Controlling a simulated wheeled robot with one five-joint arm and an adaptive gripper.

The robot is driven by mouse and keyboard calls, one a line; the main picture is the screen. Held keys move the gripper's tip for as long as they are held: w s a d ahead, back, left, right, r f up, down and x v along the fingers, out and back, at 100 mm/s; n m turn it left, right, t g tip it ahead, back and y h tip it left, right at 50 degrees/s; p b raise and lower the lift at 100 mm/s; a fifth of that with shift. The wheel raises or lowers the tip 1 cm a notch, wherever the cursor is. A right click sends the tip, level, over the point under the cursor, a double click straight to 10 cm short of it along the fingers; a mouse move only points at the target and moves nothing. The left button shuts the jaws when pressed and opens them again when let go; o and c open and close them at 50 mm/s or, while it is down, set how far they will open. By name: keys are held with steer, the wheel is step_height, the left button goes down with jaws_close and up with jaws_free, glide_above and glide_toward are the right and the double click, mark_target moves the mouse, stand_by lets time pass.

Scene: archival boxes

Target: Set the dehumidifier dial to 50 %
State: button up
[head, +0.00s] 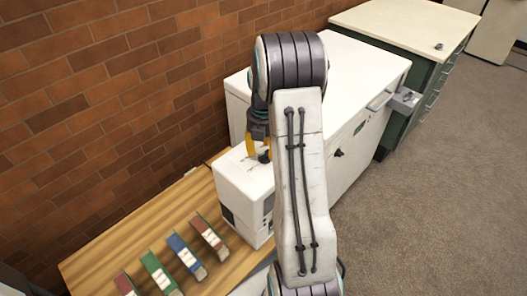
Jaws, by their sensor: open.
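The dehumidifier (237,186) appears to be the white box on the wooden table, beside the brick wall. It stands upright, with a dark grille low on its left side. My gripper (258,152), with yellow fingers, is open above or at its top; I cannot tell if it touches. A small dark shape by the fingers may be the dial or a fingertip. My arm hides part of the box's right side and top. No dial marking or setting can be read.
Several coloured binders lie on the wooden table (105,252) left of the box. A large white chest (362,75) with a latch stands behind it. A green cabinet (440,65) with a pale top is farther back. The carpet (430,210) at right is clear.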

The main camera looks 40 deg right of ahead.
steer(key=shift+f, duration=0.7)
jaws_close()
